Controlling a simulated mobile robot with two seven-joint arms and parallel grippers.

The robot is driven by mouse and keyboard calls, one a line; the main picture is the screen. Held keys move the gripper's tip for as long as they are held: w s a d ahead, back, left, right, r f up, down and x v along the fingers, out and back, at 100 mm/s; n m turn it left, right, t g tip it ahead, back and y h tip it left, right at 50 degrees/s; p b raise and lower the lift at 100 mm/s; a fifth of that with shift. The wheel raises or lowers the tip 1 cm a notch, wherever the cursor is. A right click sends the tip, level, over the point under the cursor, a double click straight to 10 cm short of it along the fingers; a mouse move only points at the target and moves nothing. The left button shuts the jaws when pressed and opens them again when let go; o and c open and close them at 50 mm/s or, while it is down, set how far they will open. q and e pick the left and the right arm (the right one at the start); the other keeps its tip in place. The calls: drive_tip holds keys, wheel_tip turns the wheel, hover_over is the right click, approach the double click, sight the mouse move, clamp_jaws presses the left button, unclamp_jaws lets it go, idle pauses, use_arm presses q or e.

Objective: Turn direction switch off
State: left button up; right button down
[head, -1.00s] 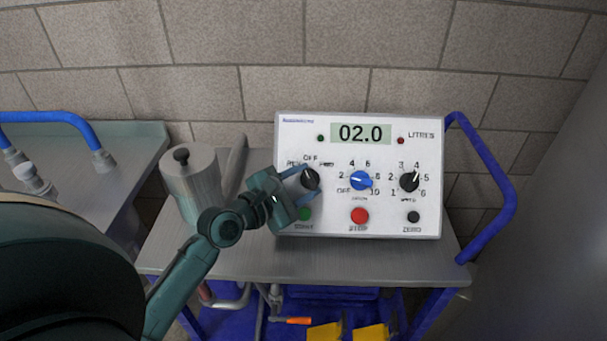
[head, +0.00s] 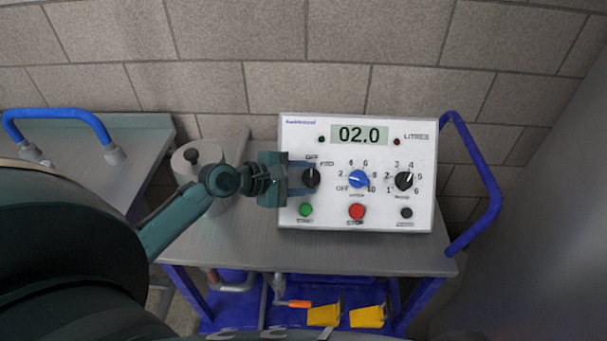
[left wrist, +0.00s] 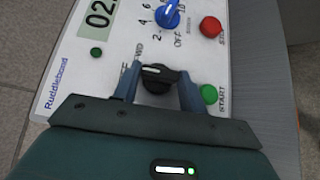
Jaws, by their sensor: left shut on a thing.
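The direction switch (head: 311,178) is a black knob at the left of the white control panel (head: 365,210), with OFF above it and FWD at its upper right. The lettering on its left is hidden by my gripper. My left gripper (head: 304,178) comes in from the left and is shut on the knob. In the left wrist view the blue-grey fingers (left wrist: 158,88) sit at opposite sides of the knob (left wrist: 157,80). The knob's bar lies along the line between the fingers, and its pale mark appears to face the OFF lettering, which is partly hidden. My right gripper is not in view.
The panel also bears a blue knob (head: 358,179), another black knob (head: 404,181), a green START button (head: 306,210), a red button (head: 357,212) and a display reading 02.0 (head: 360,135). A metal canister (head: 198,160) stands behind my left wrist. A blue handrail (head: 490,190) borders the right.

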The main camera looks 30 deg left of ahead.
use_arm(q)
drive_tip(key=o, duration=1)
drive_tip(key=b+v, duration=0.1)
drive_tip(key=v, duration=1.2)
drive_tip(key=shift+r, duration=0.15)
